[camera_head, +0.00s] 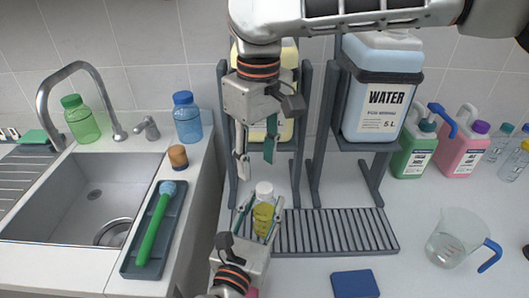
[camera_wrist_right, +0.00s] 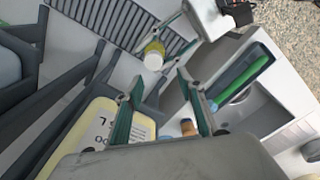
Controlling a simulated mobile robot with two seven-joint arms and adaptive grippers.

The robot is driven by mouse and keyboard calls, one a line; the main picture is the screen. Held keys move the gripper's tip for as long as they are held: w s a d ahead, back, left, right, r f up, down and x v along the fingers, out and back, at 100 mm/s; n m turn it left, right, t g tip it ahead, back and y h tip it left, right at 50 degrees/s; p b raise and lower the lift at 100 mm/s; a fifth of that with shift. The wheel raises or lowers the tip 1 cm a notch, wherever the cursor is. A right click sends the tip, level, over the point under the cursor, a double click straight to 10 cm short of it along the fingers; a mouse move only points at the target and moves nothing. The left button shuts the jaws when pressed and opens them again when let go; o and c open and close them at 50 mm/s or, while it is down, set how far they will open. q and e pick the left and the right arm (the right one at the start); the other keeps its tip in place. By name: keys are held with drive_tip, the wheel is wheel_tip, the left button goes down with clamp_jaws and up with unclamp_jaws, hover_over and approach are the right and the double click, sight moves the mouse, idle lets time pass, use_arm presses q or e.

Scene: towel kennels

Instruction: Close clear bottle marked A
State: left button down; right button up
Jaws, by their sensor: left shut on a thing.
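A clear bottle (camera_head: 263,216) with yellow-green liquid and a white top (camera_head: 264,188) stands upright at the left end of the slatted grey rack. No letter on it is readable. My left gripper (camera_head: 257,218) is shut on the bottle's body from the front, one finger on each side. My right gripper (camera_head: 255,163) is open and empty, pointing down above the bottle's top. In the right wrist view the white top (camera_wrist_right: 153,61) shows just beyond the open fingers of that gripper (camera_wrist_right: 154,92).
Grey stands hold a water canister (camera_head: 383,100) and a yellowish canister behind my right gripper. A blue sponge (camera_head: 355,284) and a measuring jug (camera_head: 450,240) are at the front right. A tray (camera_head: 130,262) with a green brush lies beside the sink (camera_head: 60,200).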

sight(264, 187)
drive_tip(key=n, duration=0.6)
drive_tip(key=shift+w+d+r+n, duration=0.1)
drive_tip(key=shift+d+r+n, duration=0.25)
drive_tip(key=shift+n, duration=0.05)
drive_tip(key=n, duration=0.6)
drive_tip(key=shift+d+r, duration=0.3)
drive_tip(key=shift+n, duration=0.3)
drive_tip(key=shift+f, duration=0.1)
drive_tip(key=shift+f, duration=3.95)
clamp_jaws()
